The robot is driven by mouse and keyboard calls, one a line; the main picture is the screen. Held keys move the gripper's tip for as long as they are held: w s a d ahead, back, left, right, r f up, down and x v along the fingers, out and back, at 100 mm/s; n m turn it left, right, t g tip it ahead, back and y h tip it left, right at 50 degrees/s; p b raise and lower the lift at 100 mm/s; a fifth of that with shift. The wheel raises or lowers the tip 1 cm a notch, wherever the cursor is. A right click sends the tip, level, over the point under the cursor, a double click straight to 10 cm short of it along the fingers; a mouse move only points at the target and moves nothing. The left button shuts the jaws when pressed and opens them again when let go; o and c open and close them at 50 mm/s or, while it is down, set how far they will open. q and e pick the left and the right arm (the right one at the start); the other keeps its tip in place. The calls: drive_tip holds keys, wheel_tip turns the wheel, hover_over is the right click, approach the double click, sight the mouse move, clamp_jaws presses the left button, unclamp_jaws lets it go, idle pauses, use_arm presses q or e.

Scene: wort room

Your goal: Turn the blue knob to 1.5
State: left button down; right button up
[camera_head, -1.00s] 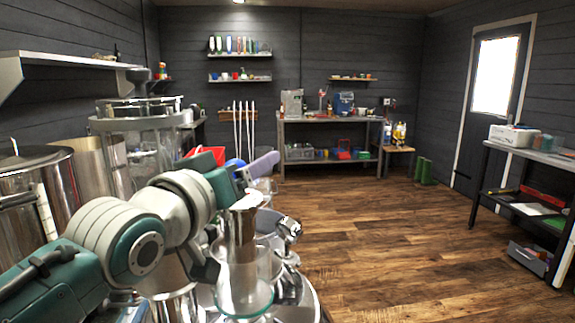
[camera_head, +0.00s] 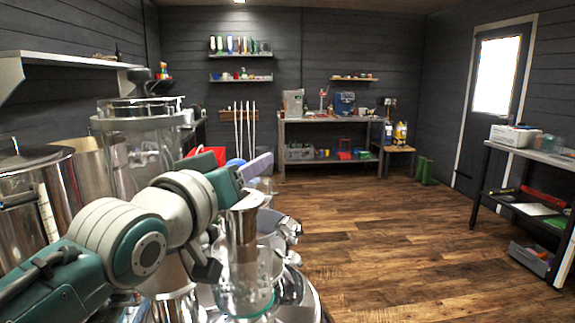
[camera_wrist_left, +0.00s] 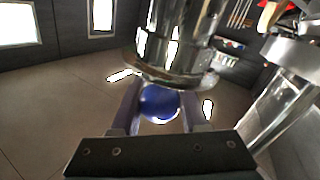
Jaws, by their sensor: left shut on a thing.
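The blue knob (camera_wrist_left: 160,102) is a round, glossy ball in the middle of the left wrist view, below a shiny metal cylinder (camera_wrist_left: 178,45). My left gripper (camera_wrist_left: 158,112) is shut on it, with one purple-grey finger at each side of the ball. In the head view, my left gripper (camera_head: 256,167) shows as a purple finger at the end of the teal and grey arm. The knob cannot be made out clearly there. No scale or number for the knob can be read. My right gripper is not in view.
Large steel vessels (camera_head: 28,205) and a glass vessel (camera_head: 140,160) stand at the left. A metal cylinder and glassware (camera_head: 246,285) stand just in front of my left arm. The wooden floor (camera_head: 400,235) is clear at right. A dark shelf table (camera_head: 515,205) stands at far right.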

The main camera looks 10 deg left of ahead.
use_arm(q)
drive_tip(key=shift+r+n+y, duration=0.2)
drive_tip(key=shift+n+y, duration=0.3)
drive_tip(key=shift+y, duration=0.1)
drive_tip(key=shift+a+y, duration=0.15)
drive_tip(key=shift+y, duration=0.35)
drive_tip(key=shift+c, duration=2.1)
unclamp_jaws()
drive_tip(key=shift+f, duration=0.15)
drive_tip(key=s, duration=1)
drive_tip(key=shift+a, duration=0.35)
